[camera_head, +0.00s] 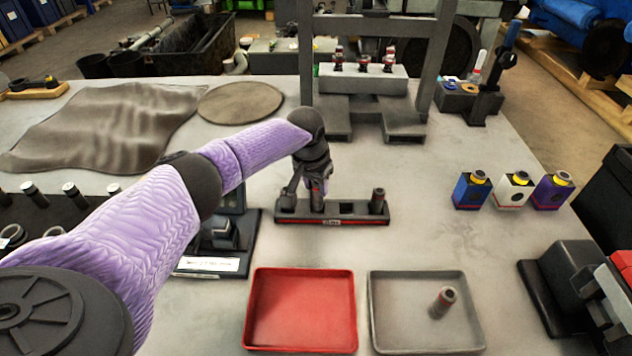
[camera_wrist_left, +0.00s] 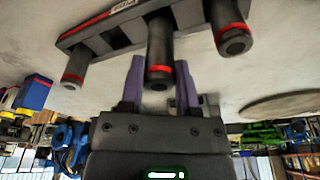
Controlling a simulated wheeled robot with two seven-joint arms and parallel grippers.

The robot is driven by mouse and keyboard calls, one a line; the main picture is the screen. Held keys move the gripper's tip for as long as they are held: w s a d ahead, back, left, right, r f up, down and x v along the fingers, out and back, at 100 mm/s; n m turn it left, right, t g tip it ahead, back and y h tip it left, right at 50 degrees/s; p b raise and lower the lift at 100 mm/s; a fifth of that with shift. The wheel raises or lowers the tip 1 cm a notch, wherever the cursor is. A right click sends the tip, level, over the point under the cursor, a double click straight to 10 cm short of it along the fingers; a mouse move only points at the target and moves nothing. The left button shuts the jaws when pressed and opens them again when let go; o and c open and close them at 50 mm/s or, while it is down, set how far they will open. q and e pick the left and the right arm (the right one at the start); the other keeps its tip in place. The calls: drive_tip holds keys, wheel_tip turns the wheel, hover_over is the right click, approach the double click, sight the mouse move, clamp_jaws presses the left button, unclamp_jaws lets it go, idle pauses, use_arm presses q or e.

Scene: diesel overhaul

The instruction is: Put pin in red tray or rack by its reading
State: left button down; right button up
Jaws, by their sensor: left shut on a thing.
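My left gripper (camera_head: 317,190) is over the dark pin rack (camera_head: 346,213) and is shut on a dark pin with a red band; the pin shows between the fingers in the left wrist view (camera_wrist_left: 158,65). That pin is at the rack's middle part; I cannot tell whether it is fully seated. Another pin (camera_head: 377,201) stands at the rack's right end. A third pin (camera_wrist_left: 232,35) is at the other end in the wrist view. The red tray (camera_head: 300,310) is empty. My right gripper is not in view.
A grey tray (camera_head: 400,340) right of the red one holds a pin (camera_head: 442,302). A dark measuring device (camera_head: 222,240) with a label is partly hidden by my left arm; its reading is not visible. Three coloured bottles (camera_head: 513,190) stand at right. A metal frame (camera_head: 375,28) stands behind the rack.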

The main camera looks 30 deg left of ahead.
use_arm(q)
drive_tip(key=shift+f, duration=0.3)
drive_tip(key=shift+f+b, duration=0.3)
drive_tip(key=shift+f, duration=0.15)
idle(0.3)
drive_tip(key=shift+f, duration=0.3)
unclamp_jaws()
idle(0.4)
drive_tip(key=shift+r, duration=0.1)
